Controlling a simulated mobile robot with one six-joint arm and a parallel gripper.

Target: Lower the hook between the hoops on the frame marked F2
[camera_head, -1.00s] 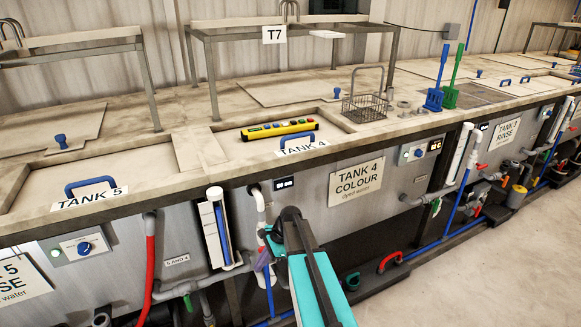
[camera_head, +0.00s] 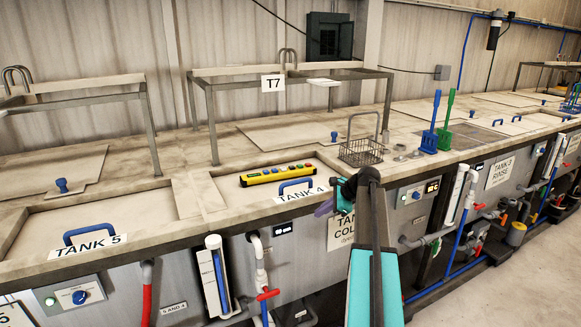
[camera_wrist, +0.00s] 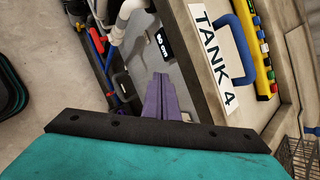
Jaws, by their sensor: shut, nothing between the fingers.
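No hook shows in either view, and I can read no F2 mark. A yellow pendant (camera_head: 278,174) with several coloured buttons lies on the Tank 4 lid; it also shows at the upper right of the wrist view (camera_wrist: 262,48). A metal frame labelled T7 (camera_head: 272,83) stands behind it, with grey hoops (camera_head: 288,59) on top. Other hoops (camera_head: 17,79) top the frame at far left. My gripper (camera_head: 323,209) is in front of the Tank 4 edge, below and right of the pendant. In the wrist view its purple fingers (camera_wrist: 160,82) are shut and empty.
A wire basket (camera_head: 361,153) stands right of the pendant. Blue (camera_head: 430,135) and green (camera_head: 447,125) paddles stand beyond it. Blue lid handles (camera_head: 296,186) stick up at Tank 4 and Tank 5 (camera_head: 88,233).

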